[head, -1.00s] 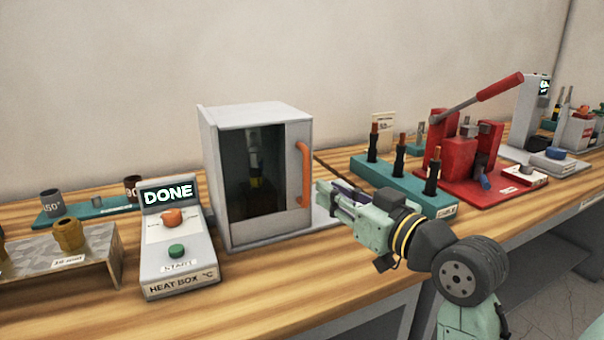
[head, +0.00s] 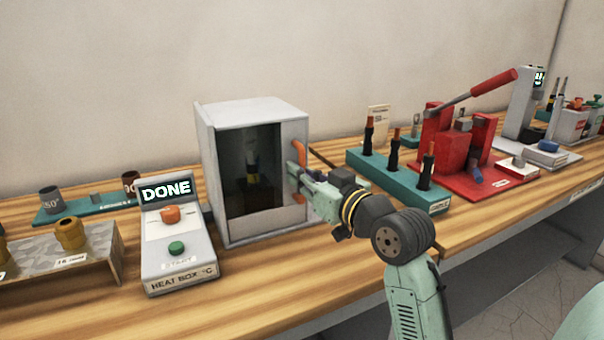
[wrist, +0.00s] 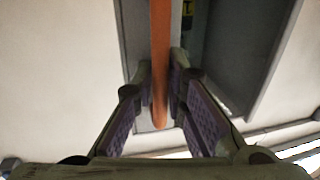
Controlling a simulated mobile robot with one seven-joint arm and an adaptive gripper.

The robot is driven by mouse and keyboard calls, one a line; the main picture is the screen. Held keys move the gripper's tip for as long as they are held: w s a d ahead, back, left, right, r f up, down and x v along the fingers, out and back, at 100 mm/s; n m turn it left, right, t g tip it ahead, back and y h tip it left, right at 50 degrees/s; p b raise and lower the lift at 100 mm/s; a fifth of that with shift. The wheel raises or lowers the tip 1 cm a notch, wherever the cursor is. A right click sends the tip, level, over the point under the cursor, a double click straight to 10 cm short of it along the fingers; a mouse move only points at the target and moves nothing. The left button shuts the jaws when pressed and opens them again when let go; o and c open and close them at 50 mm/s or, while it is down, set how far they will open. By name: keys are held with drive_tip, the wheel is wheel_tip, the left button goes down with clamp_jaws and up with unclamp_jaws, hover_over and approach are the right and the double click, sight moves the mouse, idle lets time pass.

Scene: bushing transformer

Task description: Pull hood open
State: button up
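The heat box (head: 222,232) is a light grey cabinet with a dark window in its front hood (head: 275,216). The hood looks shut. Its orange vertical handle (head: 299,152) is on the right side of the front. My gripper (head: 294,174) is at the lower part of this handle. In the wrist view, the fingers of my gripper (wrist: 161,80) stand on either side of the orange handle (wrist: 160,45), with small gaps visible beside it. The gripper looks open around the handle. Finger contact at the tips is hard to tell.
A control unit (head: 180,250) reading DONE stands left of the box. A teal rack (head: 400,185) with dark pins and a red lever press (head: 455,150) stand to the right. A metal stand (head: 100,262) is at far left. The wooden bench (head: 300,270) is clear in front of the box.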

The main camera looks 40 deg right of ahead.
clamp_jaws()
idle(0.4)
